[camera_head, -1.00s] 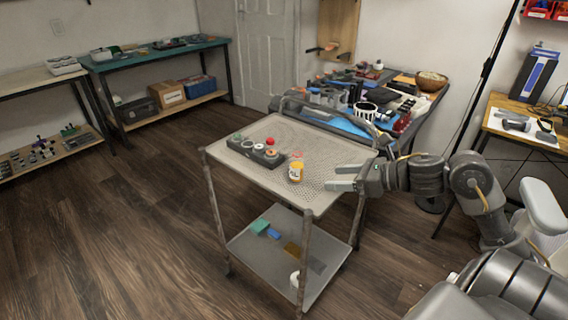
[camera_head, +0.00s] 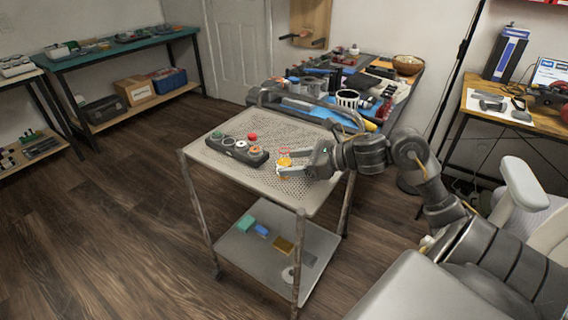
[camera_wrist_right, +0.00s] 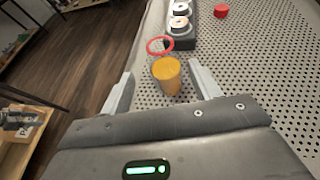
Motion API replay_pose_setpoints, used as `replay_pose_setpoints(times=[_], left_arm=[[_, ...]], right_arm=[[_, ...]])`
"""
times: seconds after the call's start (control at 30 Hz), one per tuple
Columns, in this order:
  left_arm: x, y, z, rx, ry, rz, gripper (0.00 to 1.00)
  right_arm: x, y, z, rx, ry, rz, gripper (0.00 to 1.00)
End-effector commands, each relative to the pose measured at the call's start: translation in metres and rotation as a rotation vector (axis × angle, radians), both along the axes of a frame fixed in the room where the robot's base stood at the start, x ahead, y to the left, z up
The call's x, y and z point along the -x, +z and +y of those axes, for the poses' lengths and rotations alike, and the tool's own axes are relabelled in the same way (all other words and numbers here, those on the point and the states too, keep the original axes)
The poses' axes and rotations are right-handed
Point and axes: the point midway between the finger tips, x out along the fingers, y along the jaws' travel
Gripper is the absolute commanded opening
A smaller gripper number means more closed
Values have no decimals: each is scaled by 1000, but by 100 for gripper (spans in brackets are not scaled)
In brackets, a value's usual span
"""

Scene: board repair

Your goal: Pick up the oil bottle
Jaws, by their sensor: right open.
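The oil bottle (camera_head: 284,162) is small and yellow with a red ring-shaped top. It stands upright on the perforated top of the metal cart (camera_head: 222,167). In the right wrist view the bottle (camera_wrist_right: 167,76) is between the two fingers, nearer the fingertips, with a gap on each side. My right gripper (camera_head: 286,164) is open around the bottle, low over the cart top; it also shows in the right wrist view (camera_wrist_right: 160,84). One finger hides part of the bottle in the head view. My left gripper is not in view.
A dark control box (camera_head: 238,149) with round buttons lies on the cart just beyond the bottle, with a red button piece (camera_head: 252,136) beside it. The lower shelf (camera_head: 262,262) holds small coloured blocks. A cluttered workbench (camera_head: 330,112) stands behind the cart.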

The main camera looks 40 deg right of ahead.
Motion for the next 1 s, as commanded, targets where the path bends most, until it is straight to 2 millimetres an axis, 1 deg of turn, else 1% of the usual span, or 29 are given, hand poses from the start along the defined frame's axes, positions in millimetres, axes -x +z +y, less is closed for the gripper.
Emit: replay_pose_setpoints(times=[0.17,0.27,0.4,0.5,0.6,0.8,0.87,1.0], left_arm=[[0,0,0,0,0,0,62],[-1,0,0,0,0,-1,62],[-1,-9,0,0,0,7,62],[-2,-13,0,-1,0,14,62],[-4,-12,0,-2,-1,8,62],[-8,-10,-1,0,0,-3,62],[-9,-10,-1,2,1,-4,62],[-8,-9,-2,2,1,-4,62]], right_arm=[[-3,-1,1,-2,-2,0,62],[-15,-3,4,-4,-2,-1,62],[-34,-9,11,-6,-1,0,62],[-43,-14,16,-4,-2,0,62],[-46,-16,18,0,-1,0,62],[-47,-17,18,1,-1,1,62],[-47,-17,18,1,-1,1,56],[-46,-17,18,0,-1,1,37]])
